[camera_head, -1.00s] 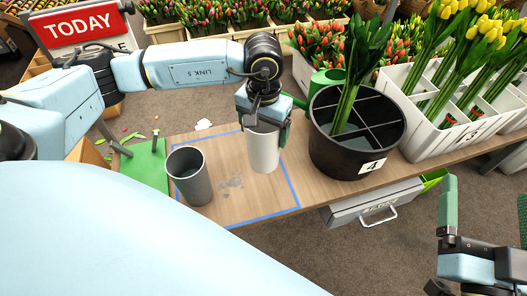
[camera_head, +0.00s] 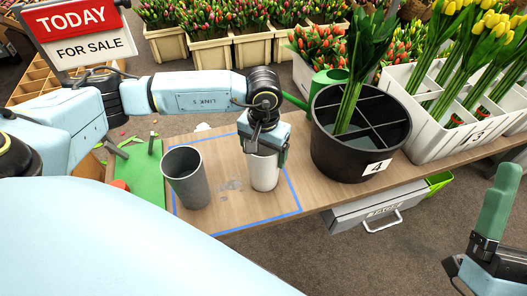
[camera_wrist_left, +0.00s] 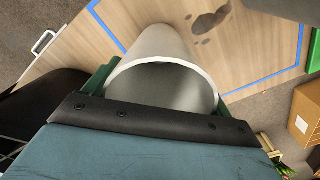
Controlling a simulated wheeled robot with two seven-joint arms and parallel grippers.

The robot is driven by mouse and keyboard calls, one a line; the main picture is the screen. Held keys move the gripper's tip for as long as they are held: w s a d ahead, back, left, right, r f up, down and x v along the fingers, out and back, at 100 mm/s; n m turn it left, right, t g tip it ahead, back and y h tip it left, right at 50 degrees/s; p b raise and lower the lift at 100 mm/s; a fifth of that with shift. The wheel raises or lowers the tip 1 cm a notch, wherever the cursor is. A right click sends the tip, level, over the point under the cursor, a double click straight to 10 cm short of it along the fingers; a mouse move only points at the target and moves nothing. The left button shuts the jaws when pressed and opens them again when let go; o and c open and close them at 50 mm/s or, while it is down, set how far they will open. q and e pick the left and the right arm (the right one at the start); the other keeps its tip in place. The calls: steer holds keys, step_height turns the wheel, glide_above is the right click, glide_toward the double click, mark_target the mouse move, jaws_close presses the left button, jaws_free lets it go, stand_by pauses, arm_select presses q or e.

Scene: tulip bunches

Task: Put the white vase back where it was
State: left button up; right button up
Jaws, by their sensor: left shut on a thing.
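The white vase (camera_head: 264,174) is upright, inside the right part of a blue taped outline (camera_head: 297,194) on the wooden table. My left gripper (camera_head: 265,152) is shut on it from above, near the rim. In the left wrist view the white vase (camera_wrist_left: 160,50) shows its open mouth between the green fingers, with its body over the wood. I cannot tell whether its base touches the table. My right gripper (camera_head: 495,205) is at the right edge, away from the table; one green finger shows clearly and its opening is unclear.
A grey vase (camera_head: 186,178) stands left of the white one, with dark wet marks (camera_head: 231,184) between them. A black bucket (camera_head: 338,160) marked 4 with tulips stands close on the right, beside a green watering can (camera_head: 322,82). A white crate (camera_head: 430,130) is farther right.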

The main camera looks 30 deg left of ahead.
arm_select(q)
steer(key=o, duration=1.9)
steer(key=shift+f, duration=0.1)
steer(key=shift+o, duration=0.2)
